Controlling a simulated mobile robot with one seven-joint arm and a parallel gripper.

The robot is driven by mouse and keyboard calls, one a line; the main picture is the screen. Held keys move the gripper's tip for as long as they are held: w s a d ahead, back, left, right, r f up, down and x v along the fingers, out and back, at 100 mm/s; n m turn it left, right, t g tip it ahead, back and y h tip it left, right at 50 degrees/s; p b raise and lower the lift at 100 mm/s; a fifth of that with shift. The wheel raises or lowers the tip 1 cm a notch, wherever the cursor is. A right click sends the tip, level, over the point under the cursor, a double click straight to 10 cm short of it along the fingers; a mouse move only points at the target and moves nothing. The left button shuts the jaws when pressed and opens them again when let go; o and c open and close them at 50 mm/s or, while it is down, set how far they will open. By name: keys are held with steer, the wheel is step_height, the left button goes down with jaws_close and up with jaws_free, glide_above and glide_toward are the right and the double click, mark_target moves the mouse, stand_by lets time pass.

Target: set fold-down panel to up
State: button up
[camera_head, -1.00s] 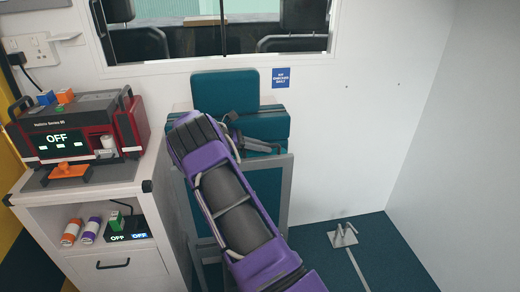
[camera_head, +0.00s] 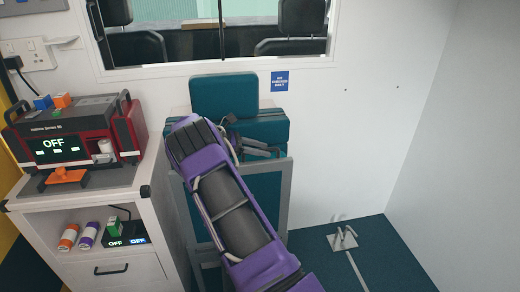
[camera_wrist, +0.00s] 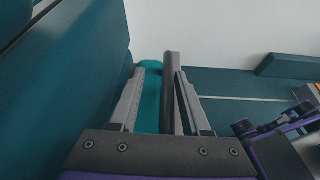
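The teal fold-down seat stands against the back wall, with a headrest (camera_head: 223,95), a thick teal pad (camera_head: 268,127) and a lower teal panel (camera_head: 262,190) in a grey metal frame. Which part is the fold-down panel is not certain. My gripper (camera_head: 262,150) is at the front of the pad, partly hidden by my purple arm. In the wrist view my gripper (camera_wrist: 160,72) has its fingers apart. A dark grey bar (camera_wrist: 169,100) and a teal edge (camera_wrist: 150,95) show between them. The bar is close to the right finger; contact cannot be told.
A white cabinet (camera_head: 108,268) with a red-and-black device (camera_head: 75,140) stands to the left of my arm. A metal floor bracket (camera_head: 343,240) is at the right. The floor and wall at the right are otherwise clear. A window is above the seat.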

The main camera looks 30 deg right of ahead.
steer(key=shift+a, duration=0.1)
steer(key=v, duration=1.7)
steer(key=shift+w+a+r, duration=0.1)
steer(key=shift+w+a, duration=0.05)
